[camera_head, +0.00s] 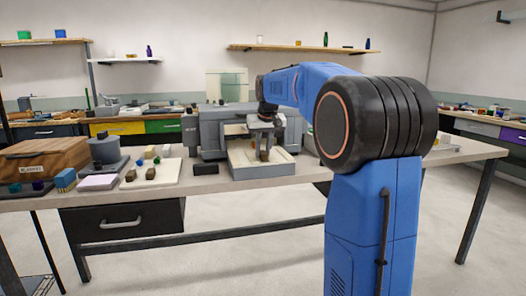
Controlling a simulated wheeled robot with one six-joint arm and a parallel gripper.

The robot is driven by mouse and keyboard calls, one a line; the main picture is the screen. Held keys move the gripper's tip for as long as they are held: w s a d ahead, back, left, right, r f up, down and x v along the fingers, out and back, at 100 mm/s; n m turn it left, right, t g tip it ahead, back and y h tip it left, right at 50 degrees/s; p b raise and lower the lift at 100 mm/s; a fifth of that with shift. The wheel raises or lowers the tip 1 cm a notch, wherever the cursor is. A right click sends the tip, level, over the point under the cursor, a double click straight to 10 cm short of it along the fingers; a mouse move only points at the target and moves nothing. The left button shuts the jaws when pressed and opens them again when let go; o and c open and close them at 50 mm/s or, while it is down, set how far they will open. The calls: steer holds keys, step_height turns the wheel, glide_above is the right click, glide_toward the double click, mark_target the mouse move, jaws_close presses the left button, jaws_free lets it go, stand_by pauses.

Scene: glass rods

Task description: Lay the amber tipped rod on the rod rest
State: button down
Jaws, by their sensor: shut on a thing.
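My gripper (264,142) is small in the picture, pointing down over a pale, low-walled tray (280,171) on the bench. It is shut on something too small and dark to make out. A brown block (264,155) shows just below the fingers, inside the tray; I cannot tell whether they touch. I cannot make out the amber tipped rod or its tip. Two brown blocks (131,175) stand apart on a pale board to the left; they may be the rod rest, but I cannot be sure.
A grey machine (212,132) stands close behind the tray. A dark block (205,169) lies left of the tray. The pale board (168,180) holds several small pieces. A wooden box (38,160) and a grey device (104,152) stand farther left. The bench right of the tray is partly hidden by my arm.

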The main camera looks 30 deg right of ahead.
steer(key=shift+f, duration=0.25)
stand_by(0.3)
steer(key=c, duration=1.5)
jaws_free()
steer(key=shift+o, duration=0.2)
steer(key=v, duration=1.6)
steer(key=shift+r, duration=0.35)
steer(key=shift+s+a+r, duration=0.1)
steer(key=shift+s+r, duration=0.15)
steer(key=shift+r, duration=0.15)
